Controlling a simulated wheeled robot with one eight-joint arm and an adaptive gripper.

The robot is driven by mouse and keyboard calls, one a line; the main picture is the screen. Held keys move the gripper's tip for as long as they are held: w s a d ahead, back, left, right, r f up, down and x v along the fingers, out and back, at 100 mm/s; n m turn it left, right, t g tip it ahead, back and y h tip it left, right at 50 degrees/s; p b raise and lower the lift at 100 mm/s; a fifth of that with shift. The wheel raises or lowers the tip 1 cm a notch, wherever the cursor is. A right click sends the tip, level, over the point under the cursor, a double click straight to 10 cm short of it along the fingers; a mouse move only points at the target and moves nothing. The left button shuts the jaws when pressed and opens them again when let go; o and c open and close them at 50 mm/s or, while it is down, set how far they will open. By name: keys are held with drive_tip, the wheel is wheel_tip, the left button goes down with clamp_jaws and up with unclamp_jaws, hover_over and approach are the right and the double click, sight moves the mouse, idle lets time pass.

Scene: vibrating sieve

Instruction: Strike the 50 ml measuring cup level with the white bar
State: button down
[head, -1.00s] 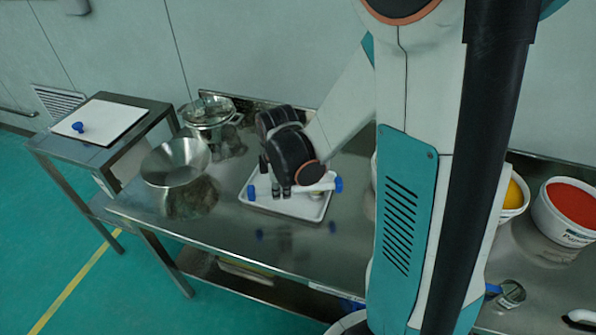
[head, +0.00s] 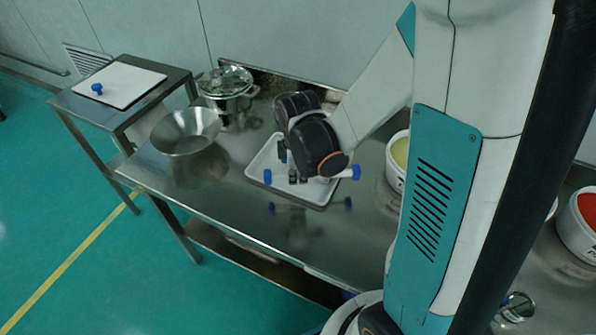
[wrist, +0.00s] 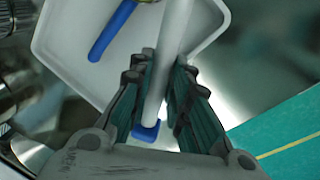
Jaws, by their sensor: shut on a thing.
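My gripper (head: 297,178) is shut on the white bar, which has blue ends (head: 268,177). In the wrist view the bar (wrist: 176,45) runs lengthwise between the fingers (wrist: 160,95), with one blue end near the palm. The bar is over the white tray (head: 257,163); whether it touches anything there is unclear. A blue handle (wrist: 113,30), apparently the measuring cup's, lies over the tray beside the bar in the wrist view. The cup's bowl and its contents cannot be made out.
A side table holds a white board (head: 120,83) with a blue knob. Tubs (head: 399,155) stand to the right, partly behind my arm.

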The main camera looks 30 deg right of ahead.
drive_tip(key=shift+w+f+b, duration=0.1)
drive_tip(key=shift+f+b, duration=0.7)
drive_tip(key=shift+f, duration=0.45)
drive_tip(key=shift+w+d+p, duration=0.1)
drive_tip(key=shift+w+d, duration=0.3)
drive_tip(key=shift+w, duration=0.65)
drive_tip(key=shift+w+d+p, duration=0.15)
drive_tip(key=shift+w+d, duration=0.3)
drive_tip(key=shift+w, duration=0.55)
drive_tip(key=shift+w+d+p, duration=0.1)
drive_tip(key=shift+w+d, duration=0.3)
drive_tip(key=shift+w, duration=0.65)
drive_tip(key=shift+s+a+r+p, duration=0.1)
drive_tip(key=shift+s+r+p, duration=0.15)
drive_tip(key=shift+r+p, duration=0.5)
drive_tip(key=shift+s+a+r+p, duration=0.1)
drive_tip(key=shift+s+r+p, duration=0.2)
drive_tip(key=shift+r, duration=0.8)
